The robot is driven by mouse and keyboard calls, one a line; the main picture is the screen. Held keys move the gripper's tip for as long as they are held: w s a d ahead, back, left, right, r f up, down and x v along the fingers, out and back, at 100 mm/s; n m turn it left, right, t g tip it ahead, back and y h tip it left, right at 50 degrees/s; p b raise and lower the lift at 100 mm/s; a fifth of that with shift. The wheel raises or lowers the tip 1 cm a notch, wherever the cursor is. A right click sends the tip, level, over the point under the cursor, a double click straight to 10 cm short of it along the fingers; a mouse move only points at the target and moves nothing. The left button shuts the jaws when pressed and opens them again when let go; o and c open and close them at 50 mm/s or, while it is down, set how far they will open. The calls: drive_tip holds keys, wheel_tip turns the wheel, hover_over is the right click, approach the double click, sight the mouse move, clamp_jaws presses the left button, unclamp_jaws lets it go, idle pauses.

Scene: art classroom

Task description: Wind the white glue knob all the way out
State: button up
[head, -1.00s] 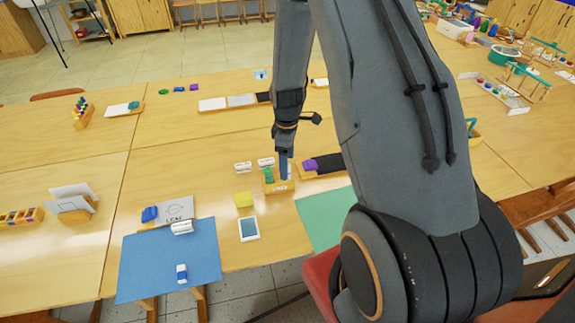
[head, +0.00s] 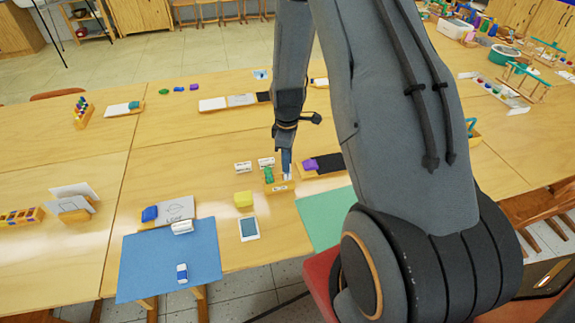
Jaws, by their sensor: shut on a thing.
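A small wooden holder (head: 277,187) with a white label on its front stands on the table in the middle of the head view. A green item (head: 268,174) stands in its left part. A white piece (head: 287,176), which looks like the glue with its knob, stands in its right part. My gripper (head: 286,171) points straight down over this piece, with its blue-grey fingers shut on its top. The fingers hide much of the knob, and how far it is wound out is too small to tell.
White cards (head: 243,167) stand behind the holder, and a yellow block (head: 243,199) lies left of it. A purple item (head: 310,164) on a tray is close on the right. A white-framed device (head: 249,229) and a blue mat (head: 168,259) lie in front.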

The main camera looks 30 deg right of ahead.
drive_tip(key=m, duration=1.1)
drive_tip(key=shift+m, duration=0.3)
drive_tip(key=o, duration=1.5)
